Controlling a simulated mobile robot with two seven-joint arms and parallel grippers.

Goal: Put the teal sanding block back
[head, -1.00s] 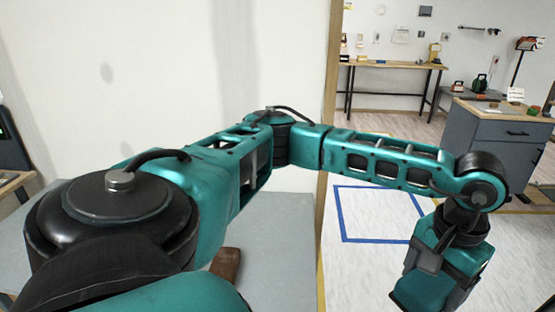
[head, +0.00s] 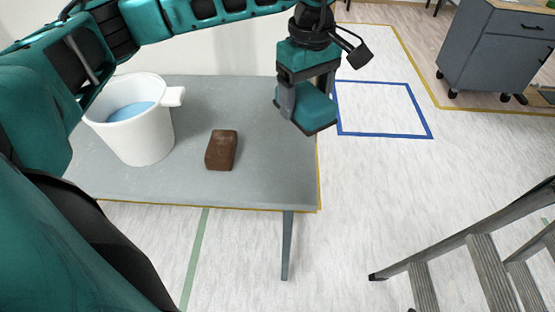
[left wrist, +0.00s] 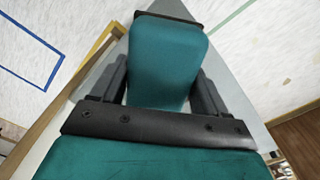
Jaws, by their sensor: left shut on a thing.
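My left gripper (head: 306,98) is shut on the teal sanding block (head: 314,110). It holds the block in the air by the right end of the grey table (head: 250,195), with the dark underside of the block facing down. In the left wrist view the block (left wrist: 165,58) sits between the two dark fingers, one on each side, with the grey table top behind it. A brown block (head: 221,150) lies on the table, left of the gripper and apart from it. My right gripper is not in view.
A white bucket (head: 137,128) with blue liquid stands on the table's left part. The table top between the brown block and the right edge is clear. A stepladder (head: 480,260) stands at the lower right. A grey cabinet (head: 490,55) and a blue taped square (head: 385,108) are beyond.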

